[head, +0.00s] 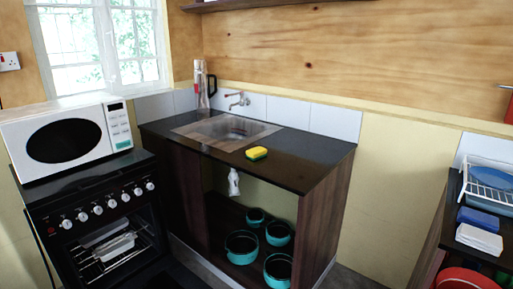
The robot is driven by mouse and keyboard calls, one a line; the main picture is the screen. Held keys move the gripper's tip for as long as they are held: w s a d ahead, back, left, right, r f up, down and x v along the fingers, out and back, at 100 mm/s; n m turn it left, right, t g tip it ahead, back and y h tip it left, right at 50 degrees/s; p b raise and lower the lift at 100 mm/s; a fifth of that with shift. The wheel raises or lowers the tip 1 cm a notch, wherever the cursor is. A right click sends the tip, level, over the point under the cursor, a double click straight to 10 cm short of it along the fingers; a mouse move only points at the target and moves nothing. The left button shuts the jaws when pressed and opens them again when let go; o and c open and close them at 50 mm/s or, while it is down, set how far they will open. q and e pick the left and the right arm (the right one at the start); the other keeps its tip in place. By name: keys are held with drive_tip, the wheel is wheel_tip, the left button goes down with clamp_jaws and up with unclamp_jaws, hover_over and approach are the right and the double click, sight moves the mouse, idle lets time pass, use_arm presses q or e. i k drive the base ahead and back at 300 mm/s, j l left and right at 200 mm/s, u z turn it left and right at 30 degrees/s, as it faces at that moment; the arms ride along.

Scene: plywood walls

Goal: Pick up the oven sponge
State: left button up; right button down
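A yellow sponge with a dark green underside (256,153) lies on the black countertop (305,160), in front of the sink and close to the counter's front edge. Nothing touches or covers it. It is the only sponge I can make out. The oven (105,225) stands to the left of the sink unit, with metal trays (112,243) visible through its front. Neither of my grippers shows in the head view.
A white microwave (65,140) sits on the oven. A flask (204,88) and a tap (238,99) stand behind the sink (228,130). Several teal pots (242,246) fill the shelf below. At right, another counter holds a dish rack (490,185). The countertop around the sponge is clear.

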sight(255, 153)
drive_tip(key=i+l, duration=0.15)
drive_tip(key=i, duration=0.3)
drive_tip(key=i+l, duration=0.2)
drive_tip(key=i, duration=0.25)
drive_tip(key=j+u, duration=0.05)
